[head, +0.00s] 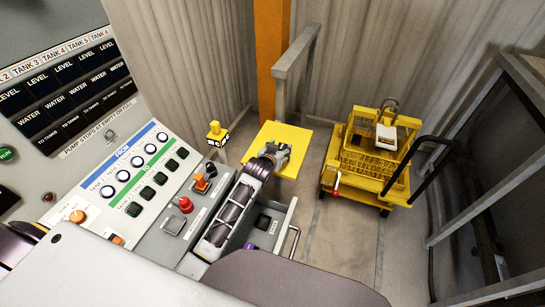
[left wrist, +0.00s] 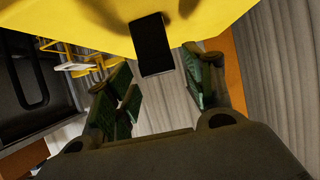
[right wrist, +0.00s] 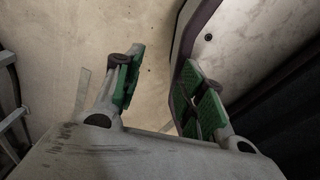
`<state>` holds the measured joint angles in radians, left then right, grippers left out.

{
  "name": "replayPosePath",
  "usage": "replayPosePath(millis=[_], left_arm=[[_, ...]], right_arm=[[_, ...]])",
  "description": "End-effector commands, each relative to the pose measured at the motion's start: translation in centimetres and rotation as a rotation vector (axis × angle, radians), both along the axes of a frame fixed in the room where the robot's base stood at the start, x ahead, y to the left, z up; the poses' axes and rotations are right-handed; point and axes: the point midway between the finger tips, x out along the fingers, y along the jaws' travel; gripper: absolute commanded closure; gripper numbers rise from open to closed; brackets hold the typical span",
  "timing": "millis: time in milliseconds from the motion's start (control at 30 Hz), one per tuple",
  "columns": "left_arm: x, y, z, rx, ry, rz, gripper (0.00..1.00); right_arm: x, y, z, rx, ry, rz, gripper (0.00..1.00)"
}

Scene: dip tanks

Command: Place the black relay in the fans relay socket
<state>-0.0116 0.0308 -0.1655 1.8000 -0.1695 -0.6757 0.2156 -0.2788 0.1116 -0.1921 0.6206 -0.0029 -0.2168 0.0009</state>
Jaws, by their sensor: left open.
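A black block (left wrist: 152,45), which looks like the black relay, is at the edge of the yellow surface (left wrist: 90,15) in the left wrist view. My left gripper (left wrist: 158,65) is open, with its green-padded fingers on either side of the line to the block; I cannot tell whether they touch it. In the head view my left gripper (head: 277,154) is over the yellow platform (head: 287,136), and the block is hidden or too small to tell. My right gripper (right wrist: 160,85) is open and empty. I cannot make out the fans relay socket.
A sloped control panel (head: 150,175) with buttons and switches fills the left. A grey tray (head: 285,215) holding small dark and purple pieces (head: 274,228) is beside my left arm. A yellow cart (head: 370,160) stands at right, near a grey rail (head: 490,195). Floor between is clear.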

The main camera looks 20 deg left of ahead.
Motion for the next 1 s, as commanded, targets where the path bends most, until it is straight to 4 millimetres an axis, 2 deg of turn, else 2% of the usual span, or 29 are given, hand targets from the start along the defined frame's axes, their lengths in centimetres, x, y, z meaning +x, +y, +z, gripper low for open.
replayPosePath(millis=[467, 800, 1000], left_arm=[[-4.3, 0.1, 2.0, 0.000, 0.001, 0.000, 0.47], [-7.1, 0.2, 3.4, 0.000, 0.002, 0.000, 0.47], [-7.8, 0.3, 3.8, 0.000, 0.001, 0.000, 0.47]], right_arm=[[-2.2, 0.5, 0.0, 0.005, 0.025, -0.001, 0.60], [-1.2, 0.5, 0.1, 0.005, 0.013, -0.001, 0.60], [-0.5, 0.5, 0.2, 0.006, 0.005, 0.000, 0.60]])
